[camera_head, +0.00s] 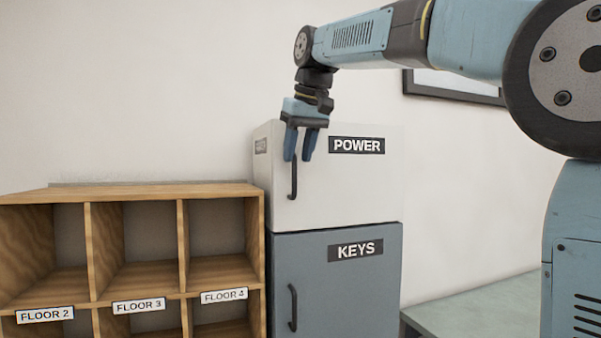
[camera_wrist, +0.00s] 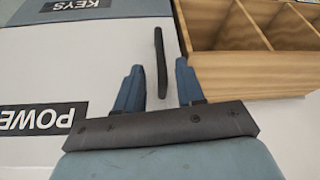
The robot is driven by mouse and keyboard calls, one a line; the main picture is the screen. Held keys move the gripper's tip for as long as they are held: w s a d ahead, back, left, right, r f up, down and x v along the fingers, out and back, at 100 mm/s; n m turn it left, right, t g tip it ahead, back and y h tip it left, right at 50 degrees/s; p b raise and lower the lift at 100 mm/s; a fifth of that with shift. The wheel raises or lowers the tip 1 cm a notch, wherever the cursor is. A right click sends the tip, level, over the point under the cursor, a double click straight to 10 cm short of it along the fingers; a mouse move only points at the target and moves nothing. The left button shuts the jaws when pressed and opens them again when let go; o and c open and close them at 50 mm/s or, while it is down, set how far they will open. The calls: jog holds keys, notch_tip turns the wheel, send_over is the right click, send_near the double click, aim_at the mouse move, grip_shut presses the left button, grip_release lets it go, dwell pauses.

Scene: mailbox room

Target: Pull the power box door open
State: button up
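The power box (camera_head: 340,190) is a white box with a POWER label, stacked on a grey-blue KEYS box. Its door looks shut. A dark vertical handle (camera_head: 293,178) is on the door's left side. My gripper (camera_head: 299,158) points down over the top part of this handle in the head view. In the wrist view the handle (camera_wrist: 160,58) shows beyond and between the two blue fingers of my gripper (camera_wrist: 158,85). The fingers are apart with a gap between them, and nothing is held. I cannot tell whether they touch the handle.
The grey-blue KEYS box (camera_head: 345,285) with its own dark handle is below. A wooden pigeonhole shelf (camera_head: 183,245) with FLOOR labels stands close on the left. A greenish table (camera_head: 480,308) is at the lower right. A dark-framed board (camera_head: 455,85) hangs behind my arm.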

aim_at(294, 193)
jog(key=shift+x, duration=2.65)
jog(key=shift+w, duration=0.1)
grip_shut()
